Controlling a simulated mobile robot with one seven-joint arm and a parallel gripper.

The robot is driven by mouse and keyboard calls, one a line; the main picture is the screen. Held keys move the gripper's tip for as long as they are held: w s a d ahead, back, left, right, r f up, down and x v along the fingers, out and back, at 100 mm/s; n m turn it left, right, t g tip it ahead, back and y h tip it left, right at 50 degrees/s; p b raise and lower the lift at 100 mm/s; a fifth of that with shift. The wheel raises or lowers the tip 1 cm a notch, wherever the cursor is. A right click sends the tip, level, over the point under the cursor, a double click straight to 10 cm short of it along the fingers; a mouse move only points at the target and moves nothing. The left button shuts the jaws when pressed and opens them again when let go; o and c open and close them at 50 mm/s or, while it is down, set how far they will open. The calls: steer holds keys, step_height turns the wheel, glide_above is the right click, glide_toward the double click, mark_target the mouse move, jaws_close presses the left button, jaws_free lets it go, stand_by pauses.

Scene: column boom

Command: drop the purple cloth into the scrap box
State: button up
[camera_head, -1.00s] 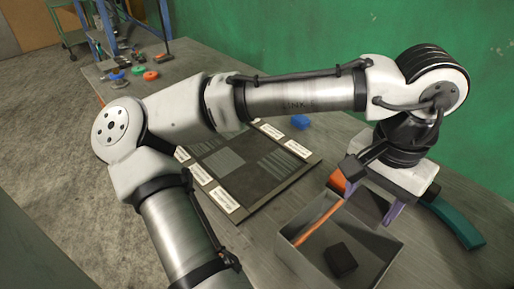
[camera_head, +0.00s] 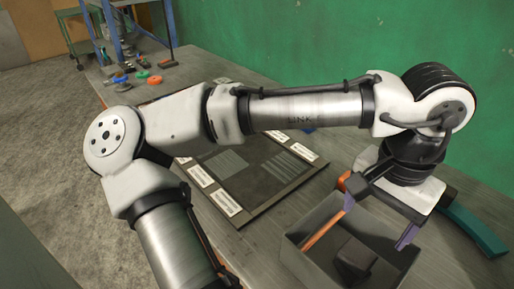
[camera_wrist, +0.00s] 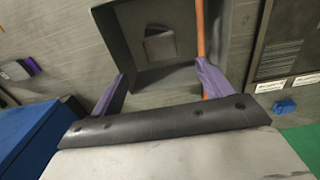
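The scrap box (camera_head: 297,258) is a grey open-topped box at the lower right in the head view. In the wrist view it (camera_wrist: 111,28) lies beyond my fingers. My gripper (camera_head: 378,220) has purple fingers, spread wide apart with nothing between them, over the far side of the box. They also show in the wrist view (camera_wrist: 159,88). A dark, folded-looking piece (camera_head: 356,258) lies in the box, also visible in the wrist view (camera_wrist: 160,46); I cannot tell if it is cloth. A small purple piece (camera_wrist: 33,66) lies outside the box; whether it is cloth is unclear.
An orange bar (camera_head: 322,228) runs along the box's side. A teal curved piece (camera_head: 474,232) lies right of my gripper. A dark board with white labels (camera_head: 250,190) lies left of the box. A green wall (camera_head: 300,40) stands behind the bench; rings lie at its far end.

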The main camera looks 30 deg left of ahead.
step_height(320, 180, up, 14)
stand_by(0.7)
steer(key=shift+f, duration=0.1)
